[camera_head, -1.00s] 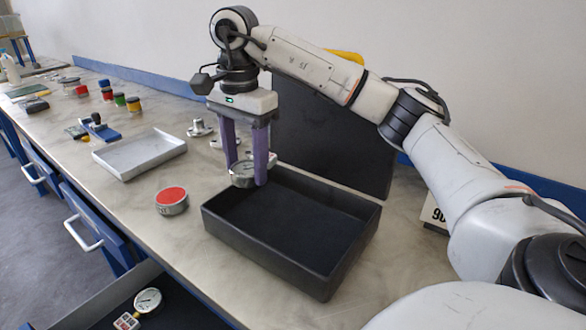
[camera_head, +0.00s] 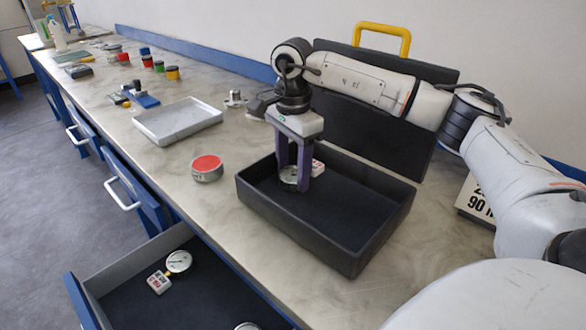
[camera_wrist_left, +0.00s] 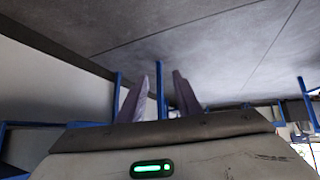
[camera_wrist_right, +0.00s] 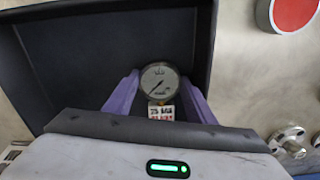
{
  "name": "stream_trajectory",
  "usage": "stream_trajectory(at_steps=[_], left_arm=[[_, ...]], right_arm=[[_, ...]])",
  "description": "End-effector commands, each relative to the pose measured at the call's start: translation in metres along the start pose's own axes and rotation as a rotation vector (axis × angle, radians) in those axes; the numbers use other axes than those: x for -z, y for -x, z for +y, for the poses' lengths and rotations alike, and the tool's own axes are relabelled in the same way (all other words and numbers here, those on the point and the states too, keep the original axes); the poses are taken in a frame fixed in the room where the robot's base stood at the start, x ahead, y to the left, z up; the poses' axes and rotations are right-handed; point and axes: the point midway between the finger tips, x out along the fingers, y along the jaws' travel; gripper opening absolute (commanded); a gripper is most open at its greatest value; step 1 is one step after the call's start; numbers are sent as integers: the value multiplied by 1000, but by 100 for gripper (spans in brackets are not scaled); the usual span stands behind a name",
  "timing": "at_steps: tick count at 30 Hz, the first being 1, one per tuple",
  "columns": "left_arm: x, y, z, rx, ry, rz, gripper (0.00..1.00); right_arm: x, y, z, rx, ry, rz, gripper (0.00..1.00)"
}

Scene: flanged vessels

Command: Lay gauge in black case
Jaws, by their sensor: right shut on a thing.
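The black case (camera_head: 300,228) stands open on the bench, its lid (camera_head: 375,125) raised behind it. My right gripper (camera_head: 296,184) reaches down inside the case near its back left corner. It is shut on a round white-faced gauge (camera_head: 288,178), which carries a white tag (camera_head: 318,167). In the right wrist view the gauge (camera_wrist_right: 159,80) sits between the purple fingers, over the dark case interior. I cannot tell whether it touches the case floor. My left gripper (camera_wrist_left: 160,90) shows only in the left wrist view, with its fingers apart and nothing between them.
Another gauge (camera_head: 178,262) with a tag lies in the open drawer (camera_head: 200,310) below. A red-topped can (camera_head: 207,168) and a grey tray (camera_head: 178,122) stand left of the case. Metal flanged parts (camera_head: 236,98) sit behind. The rest of the case floor is clear.

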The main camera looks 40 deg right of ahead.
Motion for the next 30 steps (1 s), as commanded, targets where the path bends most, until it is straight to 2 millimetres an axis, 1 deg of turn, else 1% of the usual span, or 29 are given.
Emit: stream_trajectory(at_steps=[3,7,8,9,17,20,23,30], left_arm=[[-1,0,0,-1,0,-2,31],[-4,-1,1,-1,0,-5,31],[-4,0,1,-1,0,-7,31],[-5,0,1,-1,1,-8,31],[-7,0,2,-2,1,-13,31],[-6,1,2,-2,1,-14,31],[-6,2,2,-2,2,-14,31],[-6,3,2,-2,3,-16,31]], right_arm=[[0,1,0,2,0,0,21],[0,-3,0,1,1,0,21],[0,-2,0,1,1,0,55],[0,-2,0,1,1,0,58],[0,-1,0,1,1,0,58],[0,5,0,2,1,0,58],[0,18,-1,5,1,-1,58],[-1,71,-1,5,1,-1,58]])
